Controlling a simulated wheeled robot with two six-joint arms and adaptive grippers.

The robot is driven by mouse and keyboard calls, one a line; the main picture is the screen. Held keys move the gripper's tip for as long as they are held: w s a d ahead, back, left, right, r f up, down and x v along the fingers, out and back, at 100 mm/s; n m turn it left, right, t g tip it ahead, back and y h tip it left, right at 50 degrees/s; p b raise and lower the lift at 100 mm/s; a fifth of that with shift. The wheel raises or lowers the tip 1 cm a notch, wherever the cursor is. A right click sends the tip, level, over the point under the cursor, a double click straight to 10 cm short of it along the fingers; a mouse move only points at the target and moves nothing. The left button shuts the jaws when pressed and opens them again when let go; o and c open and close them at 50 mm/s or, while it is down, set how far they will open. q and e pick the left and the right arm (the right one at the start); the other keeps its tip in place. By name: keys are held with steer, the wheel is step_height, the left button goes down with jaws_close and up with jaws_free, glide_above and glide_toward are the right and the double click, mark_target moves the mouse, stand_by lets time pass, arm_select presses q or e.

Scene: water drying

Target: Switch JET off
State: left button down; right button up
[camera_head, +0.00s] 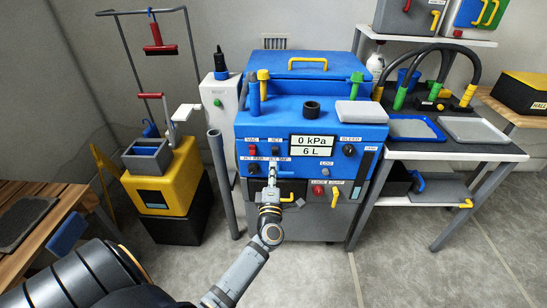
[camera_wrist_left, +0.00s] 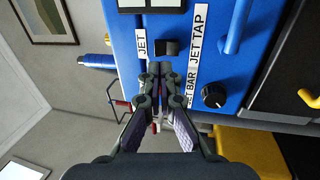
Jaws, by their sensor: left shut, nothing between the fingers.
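The blue machine (camera_head: 312,115) has a front panel with a small dark JET switch (camera_head: 276,149) below its JET label. In the left wrist view the view is turned, and the black JET switch (camera_wrist_left: 167,48) sits between the JET label and the JET TAP label. My left gripper (camera_head: 274,165) is in front of the panel, just below the switch. Its fingers (camera_wrist_left: 160,68) are shut and empty, with the tips close to the switch; I cannot tell if they touch it. My right gripper is not in view.
A red switch (camera_head: 252,150) sits left of JET, and a display (camera_head: 312,146) reading 0 kPa and 6 L sits right. A dark knob (camera_wrist_left: 213,96) is near the fingers. A yellow cart (camera_head: 165,185) stands left, a shelf table (camera_head: 455,150) right. Open floor lies in front.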

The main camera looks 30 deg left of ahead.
mark_target(274, 151)
arm_select(q)
steer(key=x, duration=0.4)
steer(key=shift+w+a, duration=0.15)
steer(key=shift+w, duration=0.15)
